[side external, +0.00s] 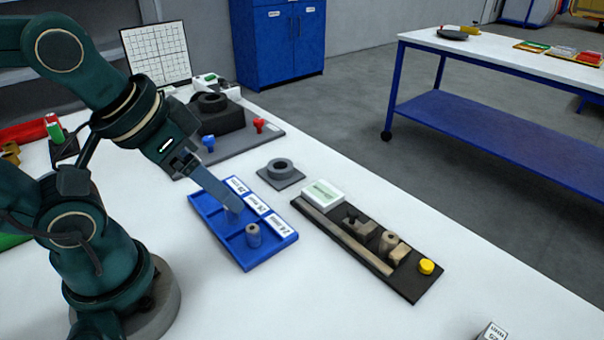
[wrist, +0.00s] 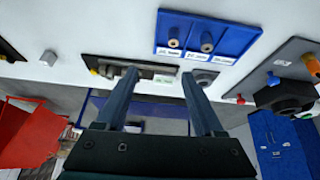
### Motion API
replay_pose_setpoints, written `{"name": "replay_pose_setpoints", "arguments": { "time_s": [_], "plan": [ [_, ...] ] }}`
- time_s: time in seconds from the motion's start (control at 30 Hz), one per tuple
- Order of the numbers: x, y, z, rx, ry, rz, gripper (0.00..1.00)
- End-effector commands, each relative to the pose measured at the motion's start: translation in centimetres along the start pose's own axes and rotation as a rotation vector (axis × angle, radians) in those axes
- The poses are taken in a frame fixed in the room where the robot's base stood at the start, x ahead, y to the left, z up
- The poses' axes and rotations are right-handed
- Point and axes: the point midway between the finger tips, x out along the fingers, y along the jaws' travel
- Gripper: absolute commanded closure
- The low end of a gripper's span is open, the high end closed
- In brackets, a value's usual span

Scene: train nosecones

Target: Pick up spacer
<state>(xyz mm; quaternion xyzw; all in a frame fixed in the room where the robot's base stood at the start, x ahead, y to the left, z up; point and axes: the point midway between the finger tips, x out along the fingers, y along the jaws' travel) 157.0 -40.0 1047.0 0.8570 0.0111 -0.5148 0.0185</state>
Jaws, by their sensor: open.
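A blue tray (side external: 252,262) with several labelled compartments lies on the white table; it also shows at the top of the wrist view (wrist: 245,42). A grey-brown cylindrical spacer (side external: 253,236) stands upright in its near compartment. The wrist view shows two such cylinders, a left one (wrist: 173,37) and a right one (wrist: 207,41); in the side view the second is mostly hidden by my fingers. My gripper (side external: 236,208) is open and empty, its fingers slanting down over the tray's middle. In the wrist view my gripper (wrist: 158,74) has its fingers wide apart, with no cylinder between them.
A dark fixture board (side external: 405,288) with clamps and a yellow knob (side external: 426,267) lies right of the tray. A grey ring on a square base (side external: 281,170) stands just behind the tray. A black block (side external: 215,116) with red and blue knobs is further back. The front right table is mostly clear.

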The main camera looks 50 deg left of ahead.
Motion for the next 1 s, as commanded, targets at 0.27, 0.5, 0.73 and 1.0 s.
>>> {"name": "replay_pose_setpoints", "arguments": {
  "time_s": [0.27, 0.5, 0.73, 1.0],
  "plan": [
    [-2.1, 1.3, -3.3, -0.383, 0.018, 0.061, 0.3],
    [-2.8, 3.4, -8.4, -0.758, -0.065, 0.125, 0.3],
    [-0.9, 6.1, -13.6, -1.111, -0.216, 0.148, 0.3],
    [4.6, 9.1, -17.6, -1.427, -0.418, 0.102, 0.3]
  ]
}}
